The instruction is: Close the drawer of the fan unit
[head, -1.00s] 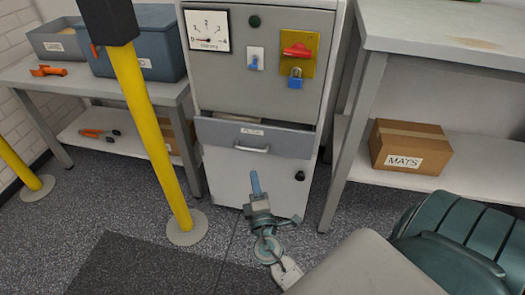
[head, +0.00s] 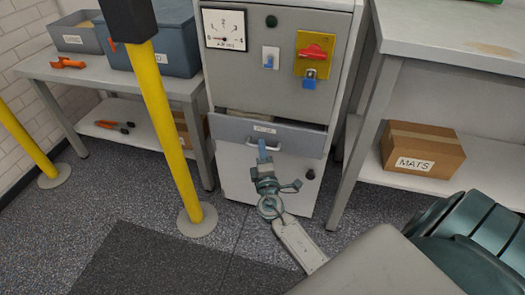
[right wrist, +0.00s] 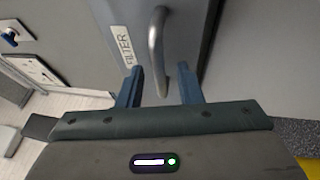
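The fan unit (head: 230,75) is a grey cabinet. Its drawer (head: 300,140), with a small label and a bar handle, stands partly pulled out, with a dark gap above its front. In the right wrist view the drawer front (right wrist: 187,20) carries a FILTER label (right wrist: 120,46) beside the curved metal handle (right wrist: 155,45). My right gripper (head: 262,145) is at the handle in the head view. In the right wrist view its blue fingers (right wrist: 159,70) are apart, with the handle's near end between or just beyond the tips; contact is unclear. My left gripper is not in view.
A yellow post (head: 165,105) stands in front of the cabinet on the left. A bench with bins (head: 170,45) is behind it. A table (head: 450,45) with a MATS box (head: 420,150) on its lower shelf flanks the right. Open floor (head: 240,250) lies in front.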

